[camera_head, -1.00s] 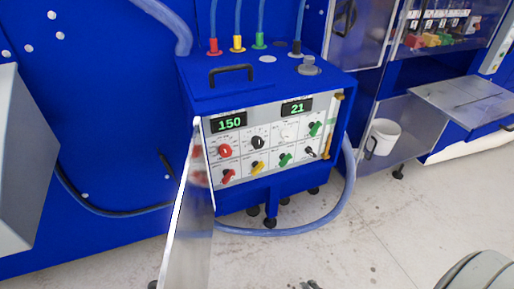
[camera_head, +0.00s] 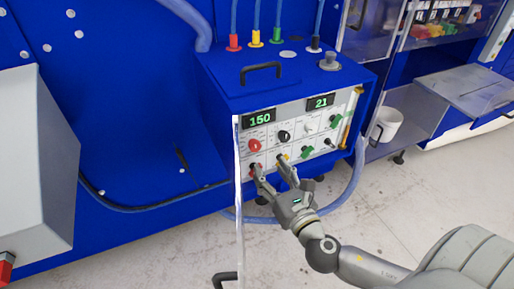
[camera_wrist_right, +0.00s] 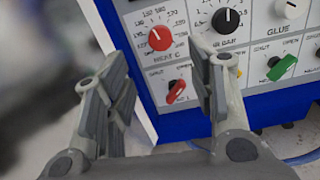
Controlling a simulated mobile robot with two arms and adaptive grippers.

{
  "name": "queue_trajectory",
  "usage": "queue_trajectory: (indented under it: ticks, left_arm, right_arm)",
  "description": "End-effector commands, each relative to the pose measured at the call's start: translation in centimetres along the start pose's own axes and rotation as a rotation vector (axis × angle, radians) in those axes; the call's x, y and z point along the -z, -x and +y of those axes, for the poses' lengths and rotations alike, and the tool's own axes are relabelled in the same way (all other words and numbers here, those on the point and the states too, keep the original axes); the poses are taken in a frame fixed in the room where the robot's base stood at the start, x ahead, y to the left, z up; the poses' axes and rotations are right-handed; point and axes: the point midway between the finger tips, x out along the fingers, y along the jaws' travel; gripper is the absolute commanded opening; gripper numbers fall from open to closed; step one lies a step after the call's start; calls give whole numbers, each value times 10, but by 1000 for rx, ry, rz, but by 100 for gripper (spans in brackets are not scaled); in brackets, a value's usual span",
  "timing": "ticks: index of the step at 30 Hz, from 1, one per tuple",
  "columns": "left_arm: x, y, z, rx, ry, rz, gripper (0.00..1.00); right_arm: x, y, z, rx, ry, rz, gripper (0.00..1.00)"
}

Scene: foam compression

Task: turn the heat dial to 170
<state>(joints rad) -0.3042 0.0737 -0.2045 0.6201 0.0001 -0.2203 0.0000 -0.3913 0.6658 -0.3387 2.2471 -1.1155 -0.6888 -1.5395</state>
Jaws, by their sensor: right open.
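The heat dial (camera_head: 255,145) is a round red knob with a white mark, on the front panel of a blue machine, under a green display (camera_head: 260,120) reading 150. In the right wrist view the heat dial (camera_wrist_right: 160,38) is just beyond the fingertips, with a number scale around it. My right gripper (camera_head: 271,167) is open and empty in front of the panel. Its fingertips are near the lower switches and below the dial in the head view. They partly cover the red switch (camera_wrist_right: 176,91) and the yellow one. My left gripper is not in view.
A clear door (camera_head: 239,200) stands open at the panel's left, close to my right gripper. A black knob (camera_head: 284,136) is right of the dial. A second display (camera_head: 321,102) reads 21. A white mug (camera_head: 388,124) stands on a shelf at right.

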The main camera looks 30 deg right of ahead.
Motion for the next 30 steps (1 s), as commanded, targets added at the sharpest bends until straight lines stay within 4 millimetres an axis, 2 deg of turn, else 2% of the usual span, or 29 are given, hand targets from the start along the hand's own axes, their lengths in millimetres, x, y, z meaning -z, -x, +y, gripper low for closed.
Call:
queue_trajectory:
  ticks: [9, 15, 21, 29, 30]
  left_arm:
    - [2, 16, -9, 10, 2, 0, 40]
    - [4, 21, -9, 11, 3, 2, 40]
    - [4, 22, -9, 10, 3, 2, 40]
    - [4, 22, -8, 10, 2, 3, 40]
    - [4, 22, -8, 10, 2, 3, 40]
  right_arm:
    - [-3, -56, 0, 1, -2, -3, 51]
    - [-1, -82, 0, 1, -4, 0, 51]
    - [0, -92, 0, 1, -3, 0, 51]
    - [0, -92, 0, 1, -3, 1, 51]
    - [0, -92, 0, 1, -4, 1, 46]
